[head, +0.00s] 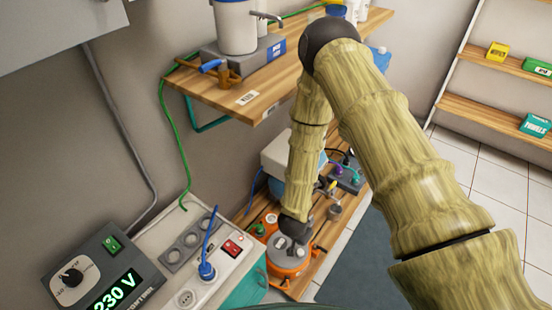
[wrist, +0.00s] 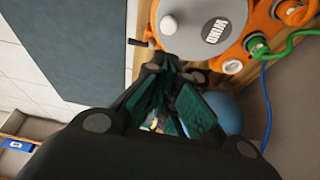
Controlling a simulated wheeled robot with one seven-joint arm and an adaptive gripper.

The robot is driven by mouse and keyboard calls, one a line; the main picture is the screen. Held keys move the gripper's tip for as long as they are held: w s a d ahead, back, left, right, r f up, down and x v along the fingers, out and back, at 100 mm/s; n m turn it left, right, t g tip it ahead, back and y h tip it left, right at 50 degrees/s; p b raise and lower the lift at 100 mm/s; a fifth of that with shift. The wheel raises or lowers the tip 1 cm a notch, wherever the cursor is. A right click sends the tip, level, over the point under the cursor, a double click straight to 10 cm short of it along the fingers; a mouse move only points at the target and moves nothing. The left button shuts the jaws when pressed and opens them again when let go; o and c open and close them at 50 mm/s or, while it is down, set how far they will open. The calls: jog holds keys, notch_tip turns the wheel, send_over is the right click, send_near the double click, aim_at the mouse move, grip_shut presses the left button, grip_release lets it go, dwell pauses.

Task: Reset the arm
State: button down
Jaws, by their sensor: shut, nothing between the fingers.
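My arm, with a bark-like surface, reaches across the head view and bends at a dark joint near the upper shelf. Its lower end hangs down over the lower wooden bench, and the gripper's fingers cannot be made out there. In the wrist view my gripper (wrist: 165,100) has its dark green and black fingers closed together, with nothing held. Its fingertips are near an orange device with a round grey lid (wrist: 205,22). The device also shows in the head view (head: 287,262), below the arm's end. I cannot tell whether they touch.
An upper wooden shelf (head: 215,90) holds a white canister (head: 236,28) close to my arm. A control box with a 230 V display (head: 115,290) and a socket panel (head: 190,298) with a blue plug stand at the lower left. A green hose (wrist: 290,42) joins the device. Open floor lies right.

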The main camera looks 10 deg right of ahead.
jog(key=shift+s, duration=0.1)
jog(key=s+d+r+n+g+y, duration=0.15)
jog(key=s+n, duration=0.35)
jog(key=s, duration=0.8)
jog(key=s+d+r+n+g+y, duration=0.15)
jog(key=s+n, duration=0.35)
jog(key=s, duration=0.8)
notch_tip(320, 180, up, 20)
jog(key=p, duration=2)
jog(key=shift+w+a+r, duration=0.2)
jog(key=shift+w+a, duration=0.05)
jog(key=shift+s+m, duration=0.1)
jog(key=shift+m, duration=0.2)
